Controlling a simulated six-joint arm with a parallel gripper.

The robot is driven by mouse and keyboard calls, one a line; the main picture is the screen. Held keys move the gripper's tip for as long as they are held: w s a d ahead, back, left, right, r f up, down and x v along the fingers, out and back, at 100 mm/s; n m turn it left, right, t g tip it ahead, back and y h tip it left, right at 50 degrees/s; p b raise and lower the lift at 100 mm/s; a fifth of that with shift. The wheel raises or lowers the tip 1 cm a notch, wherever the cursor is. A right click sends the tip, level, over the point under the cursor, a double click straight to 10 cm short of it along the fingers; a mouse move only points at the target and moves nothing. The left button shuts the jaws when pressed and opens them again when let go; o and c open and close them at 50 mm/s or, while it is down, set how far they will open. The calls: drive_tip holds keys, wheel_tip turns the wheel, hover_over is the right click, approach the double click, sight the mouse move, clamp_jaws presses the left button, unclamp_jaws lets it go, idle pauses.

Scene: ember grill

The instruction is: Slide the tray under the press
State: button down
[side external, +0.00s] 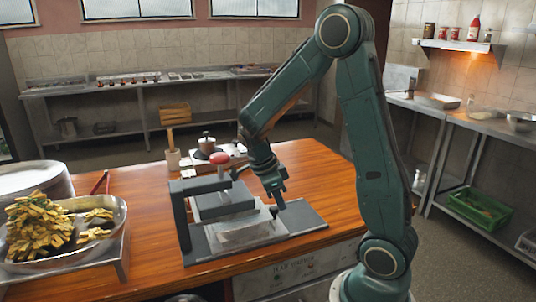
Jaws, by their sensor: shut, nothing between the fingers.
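The press (181,212) stands on a grey base plate (305,220) on the wooden counter, with an upright frame at its left and a red knob (219,158) on top. A pale metal tray (243,232) sits low at the front of the press, on the base plate. How far it reaches under the press is hard to tell. My gripper (275,204) is shut and empty, pointing down at the right end of the tray. Whether its fingertips touch the tray is not clear.
A large metal pan of fries (62,232) stands on the left of the counter. A wooden pestle in a pot (172,155) and a small lidded pot (207,143) stand behind the press. The wooden counter (325,178) is clear to the right of the press.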

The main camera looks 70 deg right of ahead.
drive_tip(key=shift+s+d+r, duration=0.1)
drive_tip(key=shift+s+d, duration=0.4)
drive_tip(key=shift+s, duration=0.15)
drive_tip(key=shift+s+d+r, duration=0.1)
drive_tip(key=shift+s+d, duration=0.35)
drive_tip(key=shift+s, duration=0.2)
drive_tip(key=v, duration=1)
drive_tip(key=shift+s+d, duration=0.25)
drive_tip(key=shift+d, duration=0.1)
drive_tip(key=s+d+n+t+y, duration=0.1)
drive_tip(key=d+n+t+y, duration=0.3)
drive_tip(key=d+n+y, duration=0.2)
drive_tip(key=d+n, duration=0.1)
drive_tip(key=d, duration=0.1)
drive_tip(key=shift+s+d+r, duration=0.15)
drive_tip(key=shift+s+d, duration=0.15)
drive_tip(key=shift+s, duration=0.1)
